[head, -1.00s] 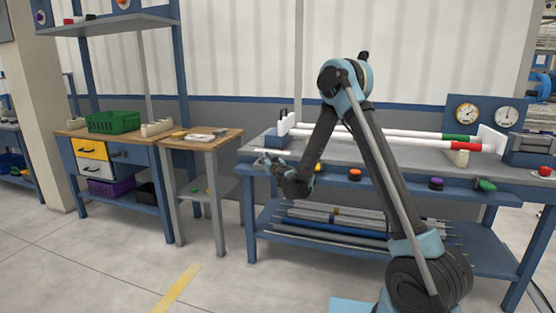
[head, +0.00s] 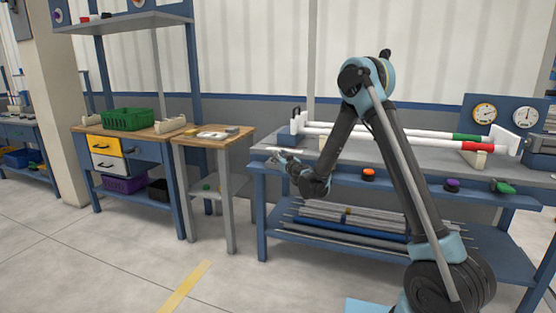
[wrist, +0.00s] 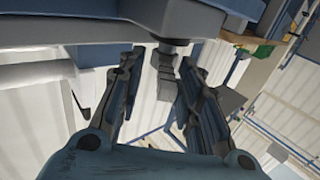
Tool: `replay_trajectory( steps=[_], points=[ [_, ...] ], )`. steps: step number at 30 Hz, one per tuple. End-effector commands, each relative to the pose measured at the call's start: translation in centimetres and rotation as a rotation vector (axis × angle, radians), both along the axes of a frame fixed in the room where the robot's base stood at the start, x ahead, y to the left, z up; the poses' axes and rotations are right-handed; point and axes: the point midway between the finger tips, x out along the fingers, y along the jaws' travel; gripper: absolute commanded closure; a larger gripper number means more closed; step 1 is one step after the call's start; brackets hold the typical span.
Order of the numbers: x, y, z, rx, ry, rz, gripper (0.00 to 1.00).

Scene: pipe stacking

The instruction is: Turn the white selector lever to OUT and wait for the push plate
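My gripper (head: 283,162) is at the front left corner of the blue workbench (head: 262,168), small and dark in the head view. A thin white bar (head: 286,149), perhaps the selector lever, shows just above it; its lettering cannot be read. In the wrist view my gripper (wrist: 161,60) has its two fingers apart. A grey stepped piece (wrist: 165,78) shows between them, with a gap visible on each side; I cannot tell if it is the lever. Two long white pipes, one with a green band (head: 466,138) and one with a red band (head: 478,147), lie along the bench. I cannot identify the push plate.
A wooden-topped table (head: 220,141) stands left of the bench, beside a drawer unit with a green crate (head: 128,119). An orange button (head: 369,173) and a purple button (head: 453,184) are on the bench's front ledge. Grey and blue pipes (head: 350,227) lie on its lower shelf.

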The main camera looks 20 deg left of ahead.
Motion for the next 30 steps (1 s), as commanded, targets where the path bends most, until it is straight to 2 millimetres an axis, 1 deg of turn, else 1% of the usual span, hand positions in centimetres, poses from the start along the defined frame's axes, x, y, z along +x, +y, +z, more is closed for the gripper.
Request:
replay_trajectory(
  steps=[4, 8, 21, 27, 30],
  points=[
    [-0.2, 0.0, 0.0, 0.0, 0.0, 0.002, 0.68],
    [-1.2, -0.6, 0.0, -0.001, 0.0, 0.003, 0.68],
    [-7.2, -5.8, 0.0, -0.003, 0.003, 0.002, 0.68],
    [-8.8, -7.2, 0.0, -0.002, 0.005, 0.002, 0.68],
    [-9.1, -7.5, 0.0, -0.002, 0.005, 0.002, 0.68]
  ],
)
